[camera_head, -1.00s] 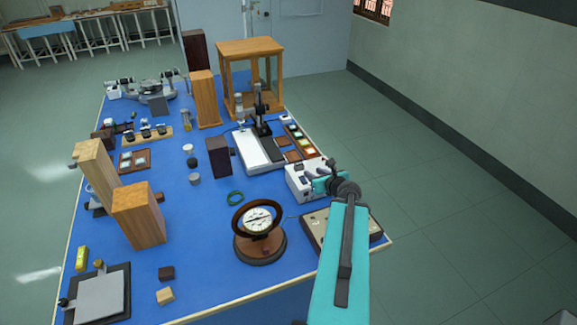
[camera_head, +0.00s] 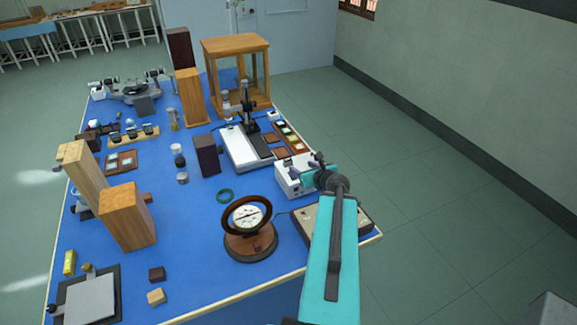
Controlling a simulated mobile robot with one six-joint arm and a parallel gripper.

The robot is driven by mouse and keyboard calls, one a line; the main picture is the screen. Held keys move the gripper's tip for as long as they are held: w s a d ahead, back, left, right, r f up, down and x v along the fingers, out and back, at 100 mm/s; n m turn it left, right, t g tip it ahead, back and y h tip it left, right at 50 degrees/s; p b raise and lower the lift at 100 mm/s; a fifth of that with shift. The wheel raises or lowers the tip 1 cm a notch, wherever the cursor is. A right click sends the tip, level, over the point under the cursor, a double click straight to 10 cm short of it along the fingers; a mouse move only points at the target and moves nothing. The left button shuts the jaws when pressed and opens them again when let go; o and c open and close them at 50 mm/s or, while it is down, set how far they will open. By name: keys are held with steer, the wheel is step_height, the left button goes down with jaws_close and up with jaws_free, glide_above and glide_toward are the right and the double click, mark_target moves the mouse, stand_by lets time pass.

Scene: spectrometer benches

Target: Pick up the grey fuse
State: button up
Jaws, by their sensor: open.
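I cannot make out a grey fuse for certain; anything that small is too fine to tell here. My gripper (camera_head: 318,160) is at the far end of my turquoise arm. It is over or just in front of the white box with dark knobs (camera_head: 292,178), near the bench's right edge. It is open; its fingers are small and partly hidden behind my wrist. I see nothing held in it. My arm hides part of the wooden-framed panel box (camera_head: 352,214) at the right front corner.
The front middle is mostly clear. Open floor lies right.

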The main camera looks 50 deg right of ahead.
mark_target(289, 161)
steer(key=shift+b+x, duration=1.4)
steer(key=shift+b, duration=2.9)
steer(key=p+x, duration=0.1)
steer(key=x, duration=0.3)
steer(key=shift+w+d, duration=0.1)
steer(key=shift+w, duration=0.05)
steer(key=shift+w+d+f+p, duration=0.1)
steer(key=shift+w+f+p, duration=0.25)
steer(key=shift+w, duration=0.2)
steer(key=shift+p+x, duration=1.1)
steer(key=shift+x, duration=1.5)
steer(key=shift+s, duration=0.1)
steer(key=shift+c, duration=0.3)
steer(key=c, duration=1.1)
